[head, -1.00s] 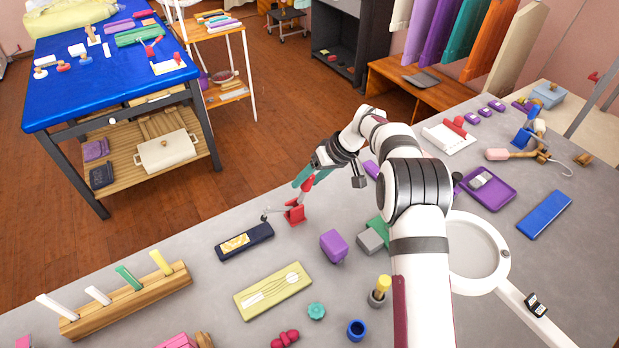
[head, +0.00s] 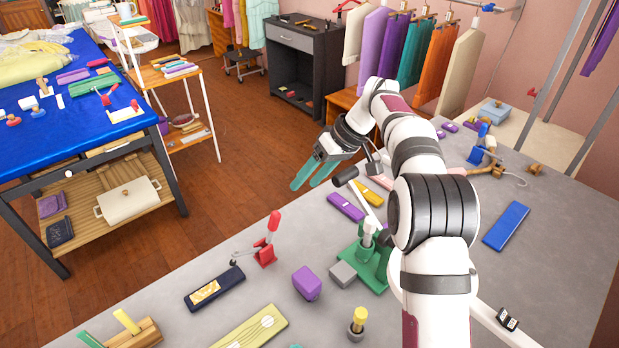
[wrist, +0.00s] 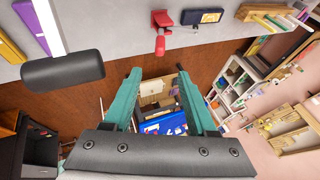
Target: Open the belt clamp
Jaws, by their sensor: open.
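The belt clamp appears to be the red toggle clamp (head: 265,253) at the table's floor-side edge. Its red-gripped handle (head: 273,222) stands up, leaning slightly right. Its thin metal arm reaches left to a dark tip by a dark blue plate (head: 214,288); I cannot tell whether the tip touches anything. My gripper (head: 305,186) is open and empty, up and to the right of the handle, clear of it. In the wrist view the green fingers (wrist: 159,75) are spread with nothing between them, and the red clamp (wrist: 162,19) lies beyond their tips.
A green-based press (head: 365,262) with a black-ended lever (head: 346,177) stands close to my gripper and arm. A purple block (head: 307,283) sits right of the clamp. Purple (head: 346,207) and yellow (head: 367,193) pieces lie behind. Open floor lies beyond the table edge.

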